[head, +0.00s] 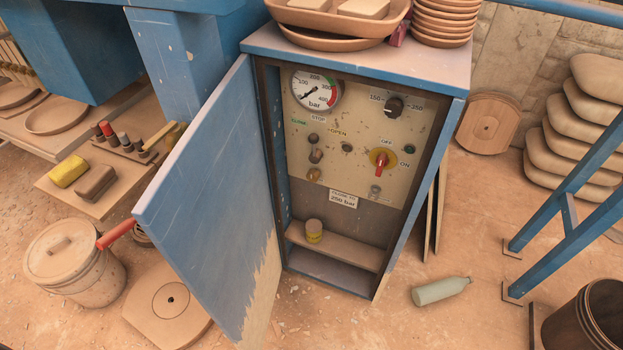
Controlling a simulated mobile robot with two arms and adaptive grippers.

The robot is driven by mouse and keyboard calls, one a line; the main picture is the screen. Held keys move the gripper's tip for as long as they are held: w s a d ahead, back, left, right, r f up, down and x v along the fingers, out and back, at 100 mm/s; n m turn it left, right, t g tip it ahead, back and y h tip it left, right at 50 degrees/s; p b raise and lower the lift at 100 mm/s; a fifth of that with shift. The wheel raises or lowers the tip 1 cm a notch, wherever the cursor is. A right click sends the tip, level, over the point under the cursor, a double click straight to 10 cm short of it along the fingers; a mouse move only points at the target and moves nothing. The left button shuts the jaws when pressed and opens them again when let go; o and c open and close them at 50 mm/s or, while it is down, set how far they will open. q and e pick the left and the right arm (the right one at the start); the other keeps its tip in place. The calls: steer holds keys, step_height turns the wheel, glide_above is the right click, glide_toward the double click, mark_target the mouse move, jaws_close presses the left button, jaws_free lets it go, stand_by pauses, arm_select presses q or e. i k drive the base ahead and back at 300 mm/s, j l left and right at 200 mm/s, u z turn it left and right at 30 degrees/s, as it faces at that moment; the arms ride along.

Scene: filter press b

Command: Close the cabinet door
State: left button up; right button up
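The blue cabinet (352,48) stands upright in the middle of the head view, with its control panel (364,125) exposed. Its blue door (212,200) is hinged on the cabinet's left side and stands wide open, swung out toward me and to the left. The paint is worn off at the door's lower corner. Neither of my grippers shows in the head view.
A bottle (441,291) lies on the floor to the cabinet's right. Trays and stacked bowls (443,22) sit on its top. A blue frame (570,210) stands at the right.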

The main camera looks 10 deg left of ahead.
mark_target(208, 210)
steer(key=j+z, duration=0.15)
steer(key=j, duration=0.5)
steer(key=j+z, duration=0.15)
steer(key=j, duration=0.5)
steer(key=k+j+z, duration=0.15)
steer(key=j, duration=0.45)
